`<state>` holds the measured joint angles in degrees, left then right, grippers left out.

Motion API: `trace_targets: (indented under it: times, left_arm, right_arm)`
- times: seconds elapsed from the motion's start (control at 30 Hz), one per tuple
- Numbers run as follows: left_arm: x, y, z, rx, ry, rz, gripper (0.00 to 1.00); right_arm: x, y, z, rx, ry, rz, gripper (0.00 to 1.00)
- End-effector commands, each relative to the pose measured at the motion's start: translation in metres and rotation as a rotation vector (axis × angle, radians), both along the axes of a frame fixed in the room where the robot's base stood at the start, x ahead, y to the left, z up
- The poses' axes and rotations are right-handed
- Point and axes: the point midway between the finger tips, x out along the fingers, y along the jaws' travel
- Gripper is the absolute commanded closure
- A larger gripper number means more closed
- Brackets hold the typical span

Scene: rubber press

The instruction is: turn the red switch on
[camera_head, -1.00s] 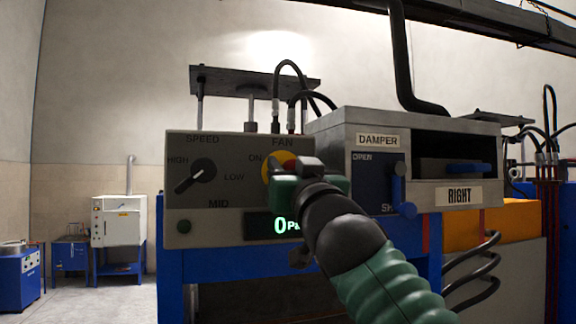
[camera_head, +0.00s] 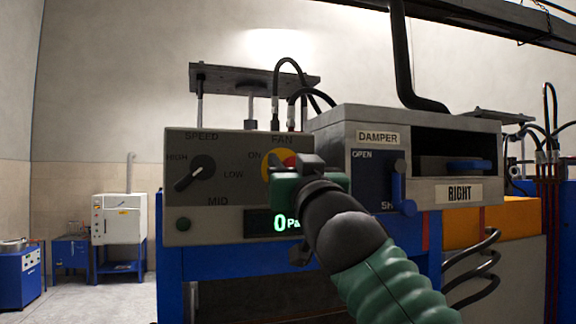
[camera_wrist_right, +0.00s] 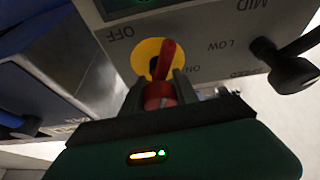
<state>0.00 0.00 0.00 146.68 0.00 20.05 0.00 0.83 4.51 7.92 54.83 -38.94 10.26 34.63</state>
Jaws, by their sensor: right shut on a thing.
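The red switch (camera_wrist_right: 168,60) stands on a round yellow plate (camera_wrist_right: 145,50) under the FAN label, with ON and OFF marked on either side. In the right wrist view its lever points toward the top of the picture, and its red base sits between the fingers. My right gripper (camera_wrist_right: 158,90) is shut on the switch. In the head view my right gripper (camera_head: 298,172) hides most of the switch, and part of the yellow plate (camera_head: 268,165) shows at its left. My left gripper is not in view.
A black SPEED knob (camera_head: 195,173) is left of the switch on the grey panel. Below is a green display (camera_head: 284,223) reading 0. To the right is a blue damper lever (camera_head: 402,188).

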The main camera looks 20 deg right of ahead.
Motion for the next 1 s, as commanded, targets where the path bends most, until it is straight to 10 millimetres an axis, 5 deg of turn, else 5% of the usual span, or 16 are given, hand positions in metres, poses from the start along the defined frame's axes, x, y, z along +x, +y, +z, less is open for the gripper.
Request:
trace_targets:
  times: [0.5, 0.53, 0.63, 1.0]
  left_arm:
    - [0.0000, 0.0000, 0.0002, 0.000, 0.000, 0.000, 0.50]
    - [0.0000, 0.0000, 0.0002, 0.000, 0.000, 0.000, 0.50]
    - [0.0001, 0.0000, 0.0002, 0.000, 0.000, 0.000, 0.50]
    - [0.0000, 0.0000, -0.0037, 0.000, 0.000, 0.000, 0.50]
  right_arm:
    - [-0.0013, -0.0003, 0.0018, -0.001, -0.004, 0.000, 1.00]
    - [-0.0013, -0.0003, 0.0018, -0.001, -0.004, 0.000, 0.60]
    - [-0.0011, -0.0002, 0.0016, -0.001, -0.003, 0.000, 0.47]
    - [-0.0032, 0.0000, -0.0022, 0.000, -0.002, 0.000, 0.43]
